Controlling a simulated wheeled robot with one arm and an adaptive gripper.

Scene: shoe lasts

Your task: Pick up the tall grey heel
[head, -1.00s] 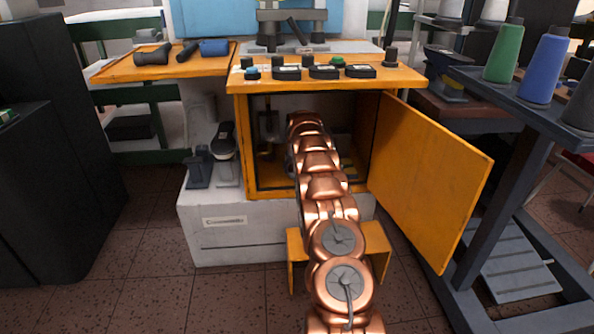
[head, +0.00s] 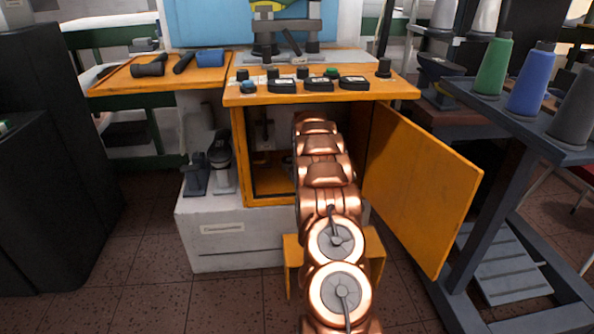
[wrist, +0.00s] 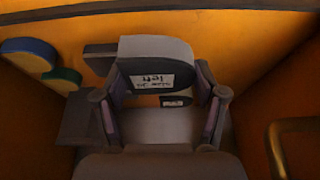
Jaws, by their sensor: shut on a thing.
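In the wrist view, a grey heel (wrist: 155,50) with a white label sits between the fingers of my gripper (wrist: 160,112). The gripper is shut on it, with one finger on each side. The heel is close to an orange wall; I cannot tell whether it is lifted clear of what lies under it. In the head view, my copper arm reaches into the open orange cabinet (head: 239,150), and the gripper and heel are hidden behind the arm.
In the wrist view, a blue piece (wrist: 27,50) and a green piece (wrist: 62,80) are at the left, and a brass bar (wrist: 280,150) is at the lower right. The orange cabinet door (head: 420,190) stands open at the right of my arm.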

